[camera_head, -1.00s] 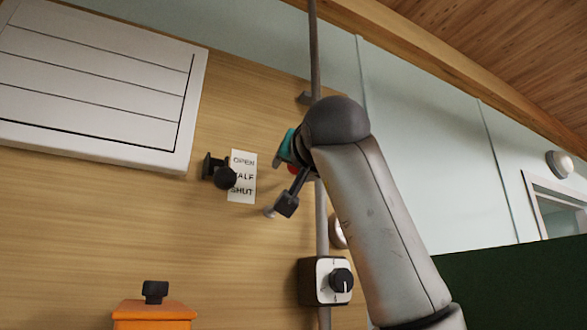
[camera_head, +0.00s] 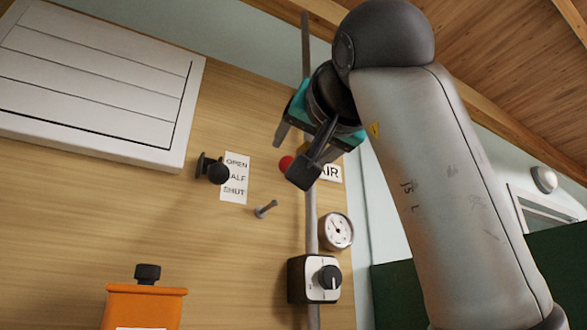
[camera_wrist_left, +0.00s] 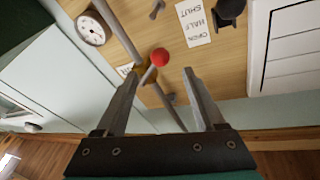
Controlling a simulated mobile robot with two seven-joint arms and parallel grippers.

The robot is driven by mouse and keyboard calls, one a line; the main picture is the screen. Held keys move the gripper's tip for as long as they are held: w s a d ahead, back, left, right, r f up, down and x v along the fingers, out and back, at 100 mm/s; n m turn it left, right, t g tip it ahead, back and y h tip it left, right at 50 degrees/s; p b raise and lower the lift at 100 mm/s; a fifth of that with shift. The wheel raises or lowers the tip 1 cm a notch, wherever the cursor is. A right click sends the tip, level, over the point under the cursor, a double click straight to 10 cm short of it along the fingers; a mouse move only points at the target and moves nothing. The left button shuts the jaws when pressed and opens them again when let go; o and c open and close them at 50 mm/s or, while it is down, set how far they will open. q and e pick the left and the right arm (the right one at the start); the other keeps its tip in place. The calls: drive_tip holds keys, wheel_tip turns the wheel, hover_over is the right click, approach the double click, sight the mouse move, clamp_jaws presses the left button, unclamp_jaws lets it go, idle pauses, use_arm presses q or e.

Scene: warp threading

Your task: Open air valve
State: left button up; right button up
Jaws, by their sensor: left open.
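The air valve has a red ball handle (camera_head: 286,163) on a vertical grey pipe (camera_head: 311,225). A partly covered white label reading "AIR" (camera_head: 331,173) is beside it. In the left wrist view the red ball (camera_wrist_left: 161,57) is on a short lever by a brass-coloured valve body (camera_wrist_left: 148,75). My left gripper (camera_head: 290,161) is open near the valve, and its arm and fingers hide part of it in the head view. In the left wrist view the ball appears beyond and between the open fingertips (camera_wrist_left: 160,76), not gripped. My right gripper is not in view.
A round gauge (camera_head: 337,231) and a black rotary knob on a white plate (camera_head: 328,279) sit lower on the pipe. Left are an OPEN/HALF/SHUT card (camera_head: 235,178), a black knob (camera_head: 217,172), a metal peg (camera_head: 266,210), a white slatted panel (camera_head: 95,75) and an orange box (camera_head: 145,306).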

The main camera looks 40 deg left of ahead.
use_arm(q)
drive_tip(key=shift+v, duration=1.25)
drive_tip(key=shift+w+d+r, duration=0.1)
drive_tip(key=shift+r, duration=0.25)
drive_tip(key=shift+c, duration=1.3)
drive_tip(key=d+r+n+g+p, duration=0.1)
drive_tip(key=r+n+p, duration=0.1)
drive_tip(key=r, duration=0.1)
drive_tip(key=w+d+r+n+g+p, duration=0.1)
drive_tip(key=r+n+g+p, duration=0.1)
drive_tip(key=p, duration=0.1)
drive_tip(key=w+d+r+n+g+p, duration=0.1)
drive_tip(key=r+n+p, duration=0.1)
drive_tip(key=r+p, duration=0.1)
drive_tip(key=shift+r+g, duration=0.35)
drive_tip(key=shift+g, duration=0.05)
clamp_jaws()
drive_tip(key=w+a+f+n+g+p, duration=0.1)
drive_tip(key=w+a+f, duration=0.2)
drive_tip(key=a, duration=0.7)
drive_tip(key=shift+f+n+p, duration=0.3)
drive_tip(key=shift+f+p, duration=0.1)
drive_tip(key=shift+f, duration=0.05)
